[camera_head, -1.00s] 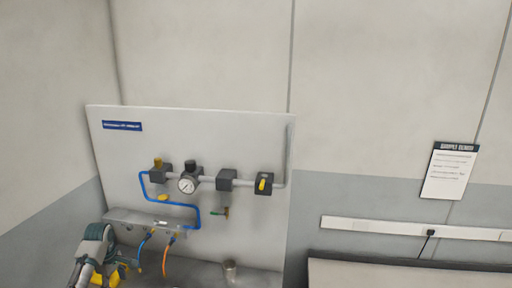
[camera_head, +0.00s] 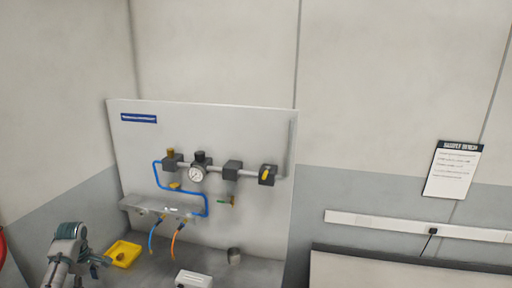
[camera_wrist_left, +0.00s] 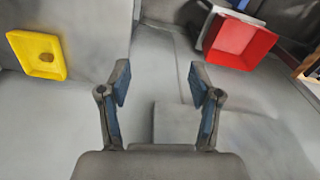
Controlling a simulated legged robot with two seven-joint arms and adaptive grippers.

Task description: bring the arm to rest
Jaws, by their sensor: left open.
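My left arm (camera_head: 68,248) shows at the lower left of the head view, in front of the bench and left of a yellow tray (camera_head: 123,254). In the left wrist view my left gripper (camera_wrist_left: 158,85) is open, with its two blue-padded fingers apart and nothing between them. Below it is a bare grey surface. The yellow tray (camera_wrist_left: 15,52) lies at the upper left of that view, apart from the fingers, with a small brown piece (camera_wrist_left: 47,58) in it. My right gripper is not in view.
A panel (camera_head: 240,125) with a gauge (camera_head: 197,174), valves and blue and orange hoses stands behind the bench. A metal cup (camera_head: 234,256) and a white box (camera_head: 193,280) are on the bench. A red bin (camera_wrist_left: 240,42) shows at the wrist view's upper right.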

